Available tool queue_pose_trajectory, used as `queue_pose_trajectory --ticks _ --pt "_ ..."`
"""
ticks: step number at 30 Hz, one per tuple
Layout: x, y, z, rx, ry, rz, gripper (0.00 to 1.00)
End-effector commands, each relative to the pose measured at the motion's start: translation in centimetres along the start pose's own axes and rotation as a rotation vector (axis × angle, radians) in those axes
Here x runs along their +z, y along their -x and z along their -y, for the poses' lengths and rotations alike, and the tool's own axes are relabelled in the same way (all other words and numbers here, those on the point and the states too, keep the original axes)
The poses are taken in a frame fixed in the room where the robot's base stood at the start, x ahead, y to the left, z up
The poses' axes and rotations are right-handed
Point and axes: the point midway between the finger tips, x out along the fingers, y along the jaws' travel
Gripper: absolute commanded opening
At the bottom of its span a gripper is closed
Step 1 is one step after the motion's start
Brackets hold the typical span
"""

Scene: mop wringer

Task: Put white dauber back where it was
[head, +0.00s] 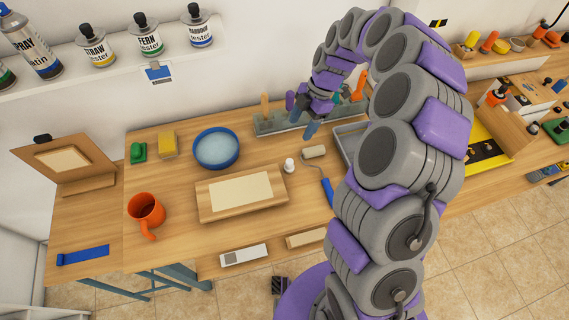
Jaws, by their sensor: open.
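A small white upright piece, which looks like the white dauber (289,165), stands on the wooden table between the board with a cream sheet and the small roller. My gripper (303,121) is open, reaching down at the back of the table. It is above and behind the white dauber, apart from it, in front of a grey-green tool rack (265,127). The rack holds upright handled tools, a wooden handle (265,106) at its left and an orange one (358,86) at its right. My gripper and arm hide part of the rack, so its slots are hard to make out.
A paint roller (327,188) with a blue handle and a grey tray (349,135) lie to the right. A blue bowl (216,165), the cream-sheet board (212,210) and an orange mug (146,212) stand left. The table's front left is mostly clear.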

Motion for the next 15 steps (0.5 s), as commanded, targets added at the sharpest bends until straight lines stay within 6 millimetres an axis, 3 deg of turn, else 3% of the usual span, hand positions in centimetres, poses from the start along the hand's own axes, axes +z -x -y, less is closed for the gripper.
queue_pose_trajectory --ticks 5,15 --pt "0.9 -1.4 0.3 0.002 0.016 -0.007 0.65" --pt "-0.2 -8.7 -0.3 -0.007 0.012 0.003 0.65"
